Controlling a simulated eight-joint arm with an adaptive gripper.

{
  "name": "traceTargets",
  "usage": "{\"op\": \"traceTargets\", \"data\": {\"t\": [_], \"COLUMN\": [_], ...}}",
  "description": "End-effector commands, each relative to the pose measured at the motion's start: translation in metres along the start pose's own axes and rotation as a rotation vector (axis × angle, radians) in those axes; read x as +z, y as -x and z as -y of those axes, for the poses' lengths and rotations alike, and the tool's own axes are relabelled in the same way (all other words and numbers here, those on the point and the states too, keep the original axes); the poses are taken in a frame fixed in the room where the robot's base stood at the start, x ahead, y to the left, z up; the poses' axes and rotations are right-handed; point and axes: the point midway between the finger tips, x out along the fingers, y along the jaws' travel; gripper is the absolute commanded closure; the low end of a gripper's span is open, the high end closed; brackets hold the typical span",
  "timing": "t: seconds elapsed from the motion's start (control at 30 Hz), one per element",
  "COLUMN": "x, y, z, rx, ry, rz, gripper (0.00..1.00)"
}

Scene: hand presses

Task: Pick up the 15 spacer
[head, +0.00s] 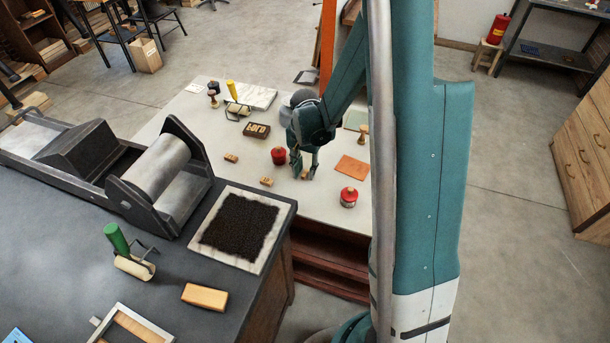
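Several small tan wooden blocks stand out on the pale table (335,222). One block (231,157) lies left of the red tins, and another block (266,182) lies nearer the front. Any numbers on them are too small to read, so I cannot tell which is the 15 spacer. My gripper (304,172) points down at the table, just right of a red tin. A small tan piece (304,176) shows between its fingertips. The fingers look apart, but I cannot tell whether they touch this piece.
A red tin (278,156) stands close left of my gripper, and another red tin (348,198) stands front right. An orange sheet (352,167) and a wooden-handled tool (362,135) lie to the right. A dark type tray (256,131) and a yellow-handled roller (233,92) are behind left.

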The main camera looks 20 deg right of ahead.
Motion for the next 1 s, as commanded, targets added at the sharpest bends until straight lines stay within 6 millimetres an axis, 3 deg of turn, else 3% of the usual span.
{"op": "traceTargets", "data": {"t": [0.43, 0.6, 1.0], "x": [0.0, 0.0, 0.0], "y": [0.0004, 0.0004, 0.0012], "z": [0.0, 0.0, 0.0], "rx": [0.0, 0.0, 0.0], "ry": [0.0, 0.0, 0.0], "rz": [0.0, 0.0, 0.0], "gripper": [0.74, 0.95, 0.95]}}
